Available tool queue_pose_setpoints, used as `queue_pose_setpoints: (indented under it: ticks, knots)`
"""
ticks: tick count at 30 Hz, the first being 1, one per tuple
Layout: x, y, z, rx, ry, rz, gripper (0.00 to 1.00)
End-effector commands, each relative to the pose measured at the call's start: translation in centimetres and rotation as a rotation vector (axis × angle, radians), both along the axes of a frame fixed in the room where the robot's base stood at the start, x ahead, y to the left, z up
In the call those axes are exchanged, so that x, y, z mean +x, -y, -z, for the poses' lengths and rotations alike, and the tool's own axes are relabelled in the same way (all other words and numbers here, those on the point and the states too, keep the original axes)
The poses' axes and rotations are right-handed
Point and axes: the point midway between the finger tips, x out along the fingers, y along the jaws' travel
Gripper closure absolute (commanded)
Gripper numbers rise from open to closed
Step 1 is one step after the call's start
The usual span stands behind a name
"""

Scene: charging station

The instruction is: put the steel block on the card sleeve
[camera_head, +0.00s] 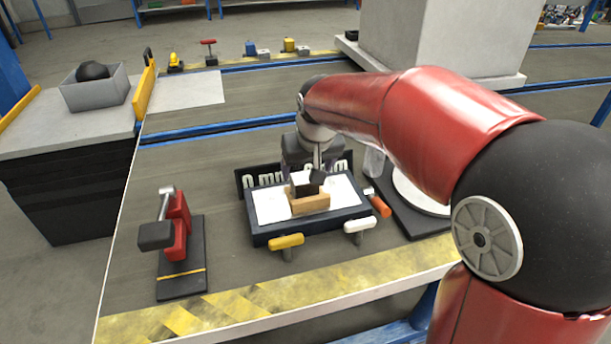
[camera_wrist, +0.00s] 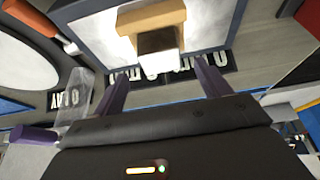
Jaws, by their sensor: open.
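The brown card sleeve (camera_head: 310,203) lies on the white surface of a dark-rimmed tray (camera_head: 263,237). It also shows in the wrist view (camera_wrist: 150,19). A pale, smooth-faced block (camera_wrist: 164,66), which looks like the steel block, shows against the card sleeve in the wrist view; I cannot tell whether it rests on it or beside it. In the head view, the dark area at the sleeve is partly hidden by my gripper (camera_head: 313,181). My gripper is open, its two purplish fingers apart on either side of the block in the wrist view (camera_wrist: 163,90), with a gap before it.
A yellow handle (camera_head: 286,241) and a white handle (camera_head: 359,225) stand at the tray's front. A red clamp stand (camera_head: 178,225) is to the left. A clear cylinder (camera_head: 374,161) and a round white plate (camera_head: 421,196) are to the right. The striped front edge is clear.

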Motion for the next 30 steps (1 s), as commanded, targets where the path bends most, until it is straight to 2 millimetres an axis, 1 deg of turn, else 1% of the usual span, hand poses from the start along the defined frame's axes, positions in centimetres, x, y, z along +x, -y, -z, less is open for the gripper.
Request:
queue_pose_setpoints:
  ticks: [1,3,7,10,16,17,19,20,23,24,25,26,27,30]
  knots:
    - [-0.4,0.1,-1.2,0.001,0.005,0.0,0.24]
    - [-0.9,0.2,-2.5,0.001,0.005,-0.001,0.24]
    - [-1.6,0.4,-4.1,0.0,0.002,-0.001,0.24]
    - [-1.9,0.5,-4.8,0.001,0.002,0.0,0.24]
    - [-2.2,0.8,-5.2,0.0,0.0,0.002,0.24]
    - [-2.4,1.1,-5.3,0.0,0.002,0.007,0.24]
    - [-3.5,2.2,-5.6,0.004,0.008,0.022,0.24]
    - [-4.3,3.0,-5.8,0.006,0.012,0.032,0.24]
    - [-7.9,6.2,-6.3,0.012,0.029,0.08,0.24]
    - [-9.7,7.6,-6.3,0.015,0.036,0.102,0.24]
    - [-11.1,8.6,-6.2,0.016,0.043,0.119,0.24]
    - [-12.5,9.5,-6.0,0.017,0.049,0.135,0.24]
    - [-14.3,10.6,-5.6,0.017,0.056,0.157,0.24]
    - [-18.5,12.7,-4.3,0.018,0.074,0.205,0.24]
